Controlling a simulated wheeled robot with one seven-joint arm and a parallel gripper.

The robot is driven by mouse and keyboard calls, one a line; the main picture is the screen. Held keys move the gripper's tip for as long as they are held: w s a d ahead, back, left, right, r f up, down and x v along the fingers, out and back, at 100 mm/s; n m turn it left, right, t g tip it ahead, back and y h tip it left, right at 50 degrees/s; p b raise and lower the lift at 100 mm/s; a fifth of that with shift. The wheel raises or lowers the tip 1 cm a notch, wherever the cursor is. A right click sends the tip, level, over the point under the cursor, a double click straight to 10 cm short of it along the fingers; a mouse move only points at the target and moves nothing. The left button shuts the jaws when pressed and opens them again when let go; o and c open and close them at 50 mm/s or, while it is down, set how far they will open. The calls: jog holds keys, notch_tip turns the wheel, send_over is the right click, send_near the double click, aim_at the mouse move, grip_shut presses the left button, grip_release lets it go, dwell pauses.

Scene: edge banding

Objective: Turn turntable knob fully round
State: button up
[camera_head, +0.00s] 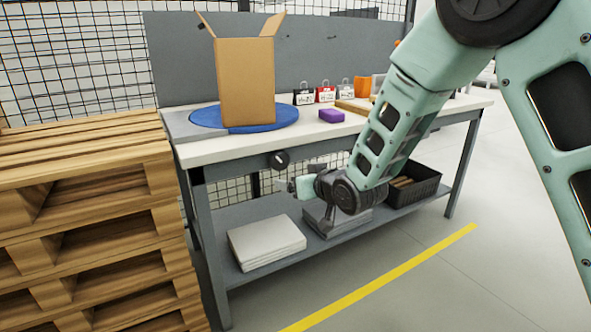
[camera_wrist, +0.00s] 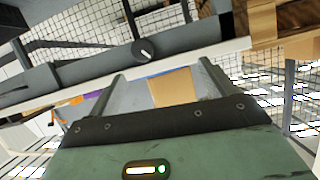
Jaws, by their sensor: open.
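The turntable knob (camera_head: 279,160) is a round black dial with a white mark, on the front edge of the workbench. It also shows in the wrist view (camera_wrist: 144,51), above and between the fingers and apart from them. The blue turntable (camera_head: 280,117) lies on the bench top with an open cardboard box (camera_head: 245,82) standing on it. My gripper (camera_head: 290,187) is just below and slightly right of the knob in the head view. In the wrist view my gripper (camera_wrist: 162,72) has its two fingers spread, with nothing held between them.
Stacked wooden pallets (camera_head: 85,215) stand close at the left. The workbench (camera_head: 225,150) carries a purple block (camera_head: 331,116) and small padlock-like tags (camera_head: 325,92). Its lower shelf holds white sheets (camera_head: 266,243) and a black crate (camera_head: 413,187). The floor in front is clear.

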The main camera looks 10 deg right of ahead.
jog(key=s+a+r+g+p, duration=0.3)
jog(key=s+r, duration=0.1)
jog(key=s, duration=0.3)
jog(key=shift+s+p, duration=0.25)
jog(key=shift+p, duration=0.15)
